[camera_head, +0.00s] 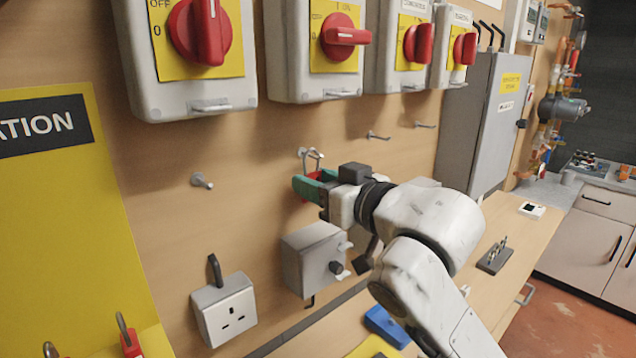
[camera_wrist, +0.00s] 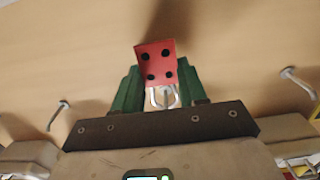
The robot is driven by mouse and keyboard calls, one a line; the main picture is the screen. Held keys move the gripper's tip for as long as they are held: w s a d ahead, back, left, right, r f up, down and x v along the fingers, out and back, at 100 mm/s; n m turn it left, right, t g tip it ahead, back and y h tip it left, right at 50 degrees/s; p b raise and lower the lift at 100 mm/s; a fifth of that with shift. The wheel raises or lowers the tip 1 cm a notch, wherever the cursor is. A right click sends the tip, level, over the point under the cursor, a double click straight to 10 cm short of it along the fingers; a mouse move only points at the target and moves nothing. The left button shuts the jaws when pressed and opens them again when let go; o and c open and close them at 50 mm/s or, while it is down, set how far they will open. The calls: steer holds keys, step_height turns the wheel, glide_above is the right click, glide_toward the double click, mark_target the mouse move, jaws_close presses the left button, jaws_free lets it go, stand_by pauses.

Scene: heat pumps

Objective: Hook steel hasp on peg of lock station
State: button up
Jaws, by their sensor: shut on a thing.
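The hasp (camera_wrist: 155,62) has a red body with several dark holes and a steel loop (camera_wrist: 163,96). My gripper (camera_head: 312,184) is shut on its red body, with a green finger on each side, close to the wooden wall. In the head view the hasp's steel loop (camera_head: 314,156) stands up above the fingers, right at a peg (camera_head: 302,152) on the wall. I cannot tell whether the loop is around the peg or only beside it. Other steel pegs stick out to the left (camera_head: 203,181) and right (camera_head: 377,136).
Switch boxes with red handles (camera_head: 345,36) hang above my gripper. A grey box (camera_head: 312,258) and a socket (camera_head: 224,310) are below. A yellow panel (camera_head: 70,200) reading "ATION" stands left, with red padlocks (camera_head: 130,343) at its foot. A grey cabinet (camera_head: 484,120) is right.

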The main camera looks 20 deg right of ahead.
mark_target(312, 175)
steer(key=shift+r+p, duration=0.3)
steer(key=shift+r, duration=0.2)
steer(key=shift+v, duration=1.55)
steer(key=shift+s, duration=0.1)
steer(key=shift+v, duration=2.85)
steer(key=shift+f, duration=0.15)
